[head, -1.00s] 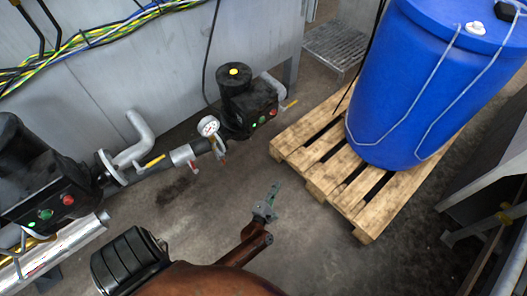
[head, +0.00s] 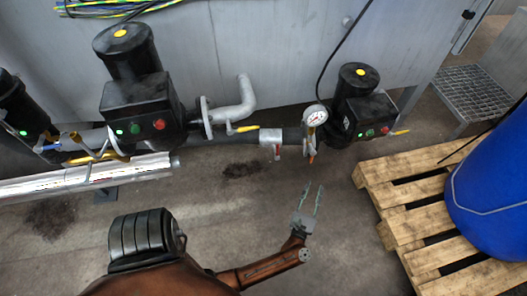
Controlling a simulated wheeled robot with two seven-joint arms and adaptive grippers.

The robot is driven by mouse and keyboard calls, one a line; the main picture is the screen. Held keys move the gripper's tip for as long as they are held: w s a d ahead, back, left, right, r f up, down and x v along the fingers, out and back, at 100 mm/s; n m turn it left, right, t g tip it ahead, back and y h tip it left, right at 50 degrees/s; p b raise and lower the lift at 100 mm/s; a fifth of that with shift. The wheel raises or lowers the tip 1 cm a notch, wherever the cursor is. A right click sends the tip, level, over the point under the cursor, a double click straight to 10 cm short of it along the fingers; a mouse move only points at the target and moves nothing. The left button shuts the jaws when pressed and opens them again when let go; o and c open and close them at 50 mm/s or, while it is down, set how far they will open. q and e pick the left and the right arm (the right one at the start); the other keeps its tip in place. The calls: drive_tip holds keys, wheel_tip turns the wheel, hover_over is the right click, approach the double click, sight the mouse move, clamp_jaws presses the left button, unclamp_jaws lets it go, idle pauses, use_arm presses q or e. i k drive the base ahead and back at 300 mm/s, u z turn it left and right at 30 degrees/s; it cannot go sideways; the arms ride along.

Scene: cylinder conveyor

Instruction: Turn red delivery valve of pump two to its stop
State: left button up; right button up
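Three black pumps line the wall: one cut off at the left edge (head: 14,105), a large one (head: 140,100) left of centre, and one to the right (head: 362,108). I see no numbers that tell which is pump two. A small red handle (head: 277,152) hangs on a grey fitting in the pipe between the last two pumps. An orange-red handle (head: 311,158) hangs below the pressure gauge (head: 315,116). My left gripper (head: 314,187) is open and empty, its fingers pointing toward the pipe, apart from both handles. My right gripper is not in view.
A yellow lever (head: 243,129) sits on the pipe, left of the grey fitting. A wooden pallet (head: 408,205) with a blue drum (head: 495,195) stands to the right. A silver pipe (head: 85,176) runs at the left. The floor between gripper and pipe is clear.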

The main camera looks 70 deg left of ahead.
sight(277, 157)
drive_tip(key=u, duration=2.25)
drive_tip(key=k, duration=0.45)
drive_tip(key=z, duration=1.9)
drive_tip(key=i, duration=0.15)
drive_tip(key=u, duration=0.1)
drive_tip(key=k, duration=0.15)
drive_tip(key=u, duration=0.05)
